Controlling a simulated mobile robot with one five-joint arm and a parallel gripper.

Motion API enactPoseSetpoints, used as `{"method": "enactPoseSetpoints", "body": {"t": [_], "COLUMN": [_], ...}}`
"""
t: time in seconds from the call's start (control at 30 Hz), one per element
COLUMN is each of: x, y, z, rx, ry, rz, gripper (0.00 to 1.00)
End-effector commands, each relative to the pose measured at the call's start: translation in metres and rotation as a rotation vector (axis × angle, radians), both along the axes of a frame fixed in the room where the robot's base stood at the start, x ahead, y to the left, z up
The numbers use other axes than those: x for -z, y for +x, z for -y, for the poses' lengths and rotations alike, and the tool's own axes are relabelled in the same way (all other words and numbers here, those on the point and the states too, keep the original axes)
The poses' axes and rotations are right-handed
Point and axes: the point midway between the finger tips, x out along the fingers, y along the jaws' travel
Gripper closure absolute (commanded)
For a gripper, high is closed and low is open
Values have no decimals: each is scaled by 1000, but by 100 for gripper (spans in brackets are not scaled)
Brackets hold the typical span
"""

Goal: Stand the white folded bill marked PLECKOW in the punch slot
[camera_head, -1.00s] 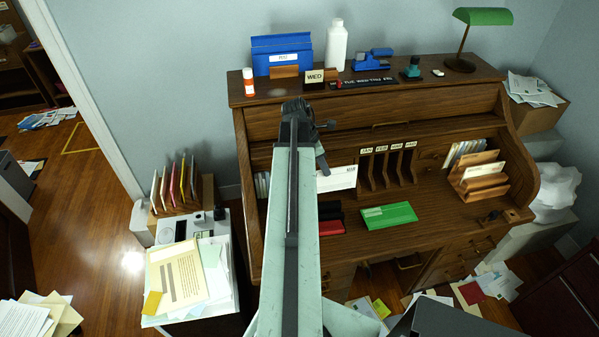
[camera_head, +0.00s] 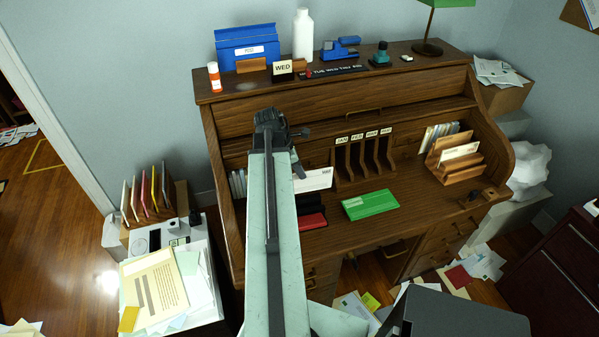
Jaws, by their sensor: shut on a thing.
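The white folded bill (camera_head: 317,180) is a flat white strip with small dark print near its right end, too small to read. My gripper (camera_head: 299,171) is shut on its left part and holds it in front of the rolltop desk, just left of the labelled upright slots (camera_head: 364,160). My arm hides part of the desk behind and left of the bill. I cannot tell for sure which thing is the punch slot; a small dark fitting on a wooden block (camera_head: 490,193) sits at the desk's right front corner.
A green box (camera_head: 370,204) and a red one (camera_head: 312,221) lie on the desktop (camera_head: 425,205). A wooden letter rack (camera_head: 455,165) holds envelopes at right. Bottles, a blue box (camera_head: 247,48) and a lamp stand on top. Clear desktop lies right of the green box.

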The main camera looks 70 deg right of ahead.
Motion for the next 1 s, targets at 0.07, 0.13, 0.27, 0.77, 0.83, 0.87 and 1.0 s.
{"method": "enactPoseSetpoints", "body": {"t": [0.07,0.13,0.27,0.77,0.83,0.87,1.0], "x": [6,11,24,77,84,87,102], "y": [0,0,0,0,1,1,0], "z": [0,0,0,0,0,0,0], "rx": [0,0,-1,-1,-1,-1,-1], "ry": [0,0,0,0,0,0,0], "rz": [0,0,0,0,0,0,0], "gripper": [100,100,100,100,100,100,100]}}
